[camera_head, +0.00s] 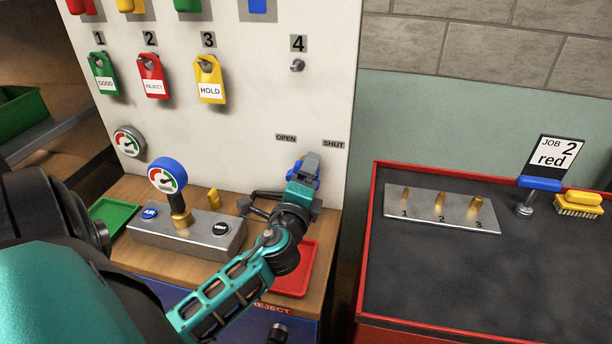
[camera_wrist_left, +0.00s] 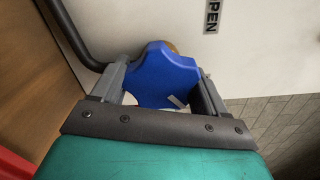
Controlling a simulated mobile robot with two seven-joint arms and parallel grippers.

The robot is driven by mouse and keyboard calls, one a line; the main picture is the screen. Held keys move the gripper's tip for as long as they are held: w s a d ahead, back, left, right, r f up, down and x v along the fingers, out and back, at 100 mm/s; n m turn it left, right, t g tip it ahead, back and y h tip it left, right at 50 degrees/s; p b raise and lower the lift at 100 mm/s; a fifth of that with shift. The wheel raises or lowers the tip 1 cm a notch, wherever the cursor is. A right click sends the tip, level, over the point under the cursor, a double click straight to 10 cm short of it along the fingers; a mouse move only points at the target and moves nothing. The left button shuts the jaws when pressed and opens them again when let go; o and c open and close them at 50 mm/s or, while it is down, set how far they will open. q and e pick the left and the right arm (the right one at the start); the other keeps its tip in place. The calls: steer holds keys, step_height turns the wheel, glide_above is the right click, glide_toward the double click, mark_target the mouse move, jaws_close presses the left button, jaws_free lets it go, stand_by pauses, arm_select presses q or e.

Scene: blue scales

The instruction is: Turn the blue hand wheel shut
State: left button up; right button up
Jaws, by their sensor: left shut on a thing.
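The blue hand wheel (camera_wrist_left: 160,77) is on the lower right of the white panel, mostly hidden by my gripper in the head view, where only a bit of blue (camera_head: 317,181) shows. In the wrist view it fills the space between my fingers, with a small white mark near its lower right edge. My left gripper (camera_head: 308,165) is shut on the wheel, one finger on each side. The OPEN label (camera_head: 286,138) and SHUT label (camera_head: 333,144) are on the panel above it. The wheel's exact angle cannot be told. My right gripper is not in view.
A dark bent pipe (camera_wrist_left: 66,35) runs close to the left finger. A grey block with a blue-rimmed gauge (camera_head: 168,175) stands left of my forearm. A red tray (camera_head: 304,272) lies below the gripper. A red-edged bench (camera_head: 440,290) is at right.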

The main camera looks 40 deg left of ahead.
arm_select(q)
steer(key=shift+f+m, duration=0.1)
steer(key=shift+m, duration=0.7)
steer(key=o, duration=1)
steer(key=shift+c, duration=0.2)
steer(key=b+v, duration=0.2)
steer(key=v, duration=1.1)
steer(key=shift+b, duration=0.4)
